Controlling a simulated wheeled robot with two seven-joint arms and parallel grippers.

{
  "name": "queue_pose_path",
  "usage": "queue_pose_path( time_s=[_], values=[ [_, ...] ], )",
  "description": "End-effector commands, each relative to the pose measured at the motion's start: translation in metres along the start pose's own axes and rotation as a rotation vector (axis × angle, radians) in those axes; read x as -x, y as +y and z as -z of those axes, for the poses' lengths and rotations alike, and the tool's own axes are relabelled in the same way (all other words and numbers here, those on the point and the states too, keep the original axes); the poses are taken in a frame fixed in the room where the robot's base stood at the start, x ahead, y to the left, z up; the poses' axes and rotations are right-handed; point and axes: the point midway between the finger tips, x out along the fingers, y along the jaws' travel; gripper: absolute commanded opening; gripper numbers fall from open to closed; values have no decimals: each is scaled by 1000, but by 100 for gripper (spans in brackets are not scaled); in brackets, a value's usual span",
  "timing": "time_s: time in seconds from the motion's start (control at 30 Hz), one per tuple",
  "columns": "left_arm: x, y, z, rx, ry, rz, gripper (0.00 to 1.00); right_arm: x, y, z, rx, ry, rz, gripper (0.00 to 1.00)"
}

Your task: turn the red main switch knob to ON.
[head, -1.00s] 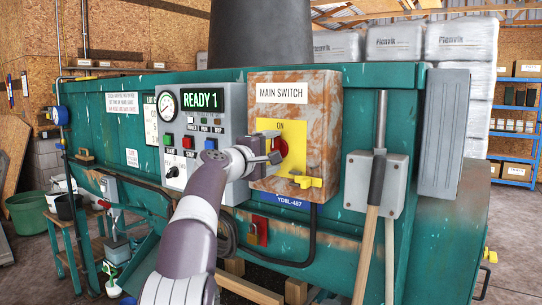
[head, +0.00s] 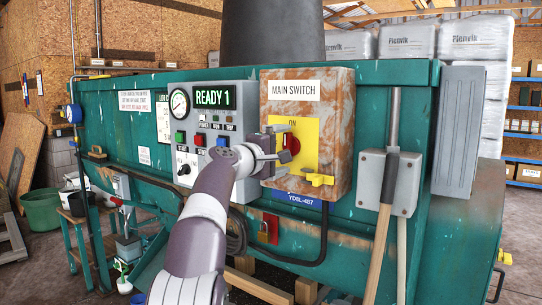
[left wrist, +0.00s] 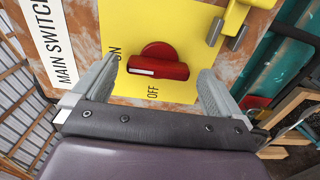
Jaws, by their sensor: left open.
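The red main switch knob (head: 291,145) sits on a yellow plate (head: 309,134) on the rusty main switch box (head: 340,115). In the left wrist view the knob (left wrist: 160,62) shows clearly; its white-marked end points toward the partly covered ON label, and the OFF label (left wrist: 153,93) is beside it. My left gripper (head: 281,144) is open in front of the knob. In the left wrist view its fingers (left wrist: 158,80) are spread on either side of the knob, with visible gaps. My right gripper is not in view.
A yellow hasp-like part (head: 318,178) juts out below the knob. A grey control panel (head: 216,125) showing READY 1 is left of the box.

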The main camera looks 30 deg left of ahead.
Motion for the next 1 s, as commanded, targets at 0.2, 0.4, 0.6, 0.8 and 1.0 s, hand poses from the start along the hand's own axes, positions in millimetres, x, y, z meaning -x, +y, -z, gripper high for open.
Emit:
queue_pose_path(
  time_s=[0.2, 0.4, 0.6, 0.8, 1.0],
  values=[
    [53, -7, 0, -3, 4, -3, 100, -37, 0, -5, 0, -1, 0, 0],
    [100, -4, 0, -3, 3, -1, 100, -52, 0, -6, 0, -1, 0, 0],
    [117, -2, 0, -1, 0, 0, 100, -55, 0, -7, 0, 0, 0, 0],
    [117, -1, -1, -1, 0, 0, 100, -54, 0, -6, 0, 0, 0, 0],
    [117, -1, -1, -1, 0, -1, 100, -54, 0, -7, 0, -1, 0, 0]
  ],
)
